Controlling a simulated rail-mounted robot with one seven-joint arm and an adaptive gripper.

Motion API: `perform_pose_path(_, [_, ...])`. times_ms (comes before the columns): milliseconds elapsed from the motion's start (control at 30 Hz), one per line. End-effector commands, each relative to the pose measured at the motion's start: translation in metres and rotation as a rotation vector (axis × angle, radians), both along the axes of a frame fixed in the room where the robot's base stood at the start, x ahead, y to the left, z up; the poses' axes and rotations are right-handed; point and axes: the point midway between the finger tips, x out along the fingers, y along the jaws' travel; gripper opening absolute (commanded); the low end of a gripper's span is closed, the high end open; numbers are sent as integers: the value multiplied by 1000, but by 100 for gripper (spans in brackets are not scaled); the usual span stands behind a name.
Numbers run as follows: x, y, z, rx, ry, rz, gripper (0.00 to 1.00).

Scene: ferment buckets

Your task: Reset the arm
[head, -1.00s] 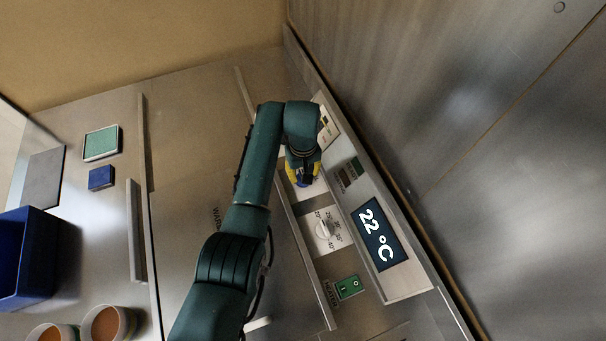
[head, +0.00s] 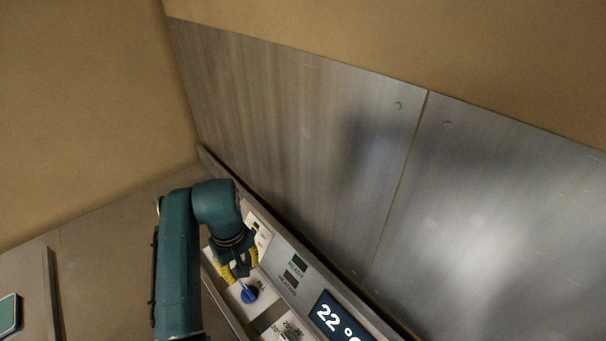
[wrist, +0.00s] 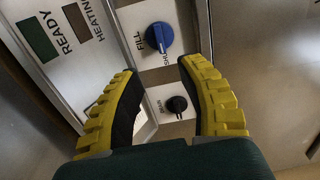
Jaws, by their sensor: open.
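My gripper (head: 238,272) is at the control panel, below my teal arm in the head view. In the wrist view my gripper (wrist: 158,88) shows two yellow-padded fingers spread apart with nothing between them. The blue FILL knob (head: 250,294) is just past the fingertips in the head view. In the wrist view the blue knob (wrist: 159,36) is beyond the fingertips, apart from them. A small black knob (wrist: 177,104) shows between the fingers.
The display (head: 336,318) reads 22 and is cut off by the frame's edge. The READY and HEATING indicators (head: 294,270) look dark. A steel back wall (head: 300,130) rises behind the panel. A green-topped block (head: 9,314) lies at the lower left.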

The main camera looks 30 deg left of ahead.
Motion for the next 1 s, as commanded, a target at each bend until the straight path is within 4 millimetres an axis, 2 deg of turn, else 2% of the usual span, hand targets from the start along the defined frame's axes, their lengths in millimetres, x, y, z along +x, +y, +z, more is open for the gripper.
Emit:
perform_pose_path(167, [5, 0, 3, 15, -19, -7, 39])
perform_pose_path(267, [40, -1, 28, 137, -175, -63, 39])
perform_pose_path(367, [88, -13, 86, 329, -433, -149, 39])
perform_pose_path(400, [104, -21, 115, 409, -544, -183, 39])
perform_pose_path(533, [128, -60, 213, 633, -871, -270, 39])
perform_pose_path(600, [127, -83, 260, 729, -1020, -301, 39])
perform_pose_path(733, [110, -132, 331, 869, -1248, -362, 39])
perform_pose_path(800, [97, -166, 358, 924, -1344, -415, 39])
perform_pose_path(867, [83, -199, 375, 960, -1410, -471, 39])
perform_pose_path(1000, [37, -277, 405, 1039, -1552, -617, 39])
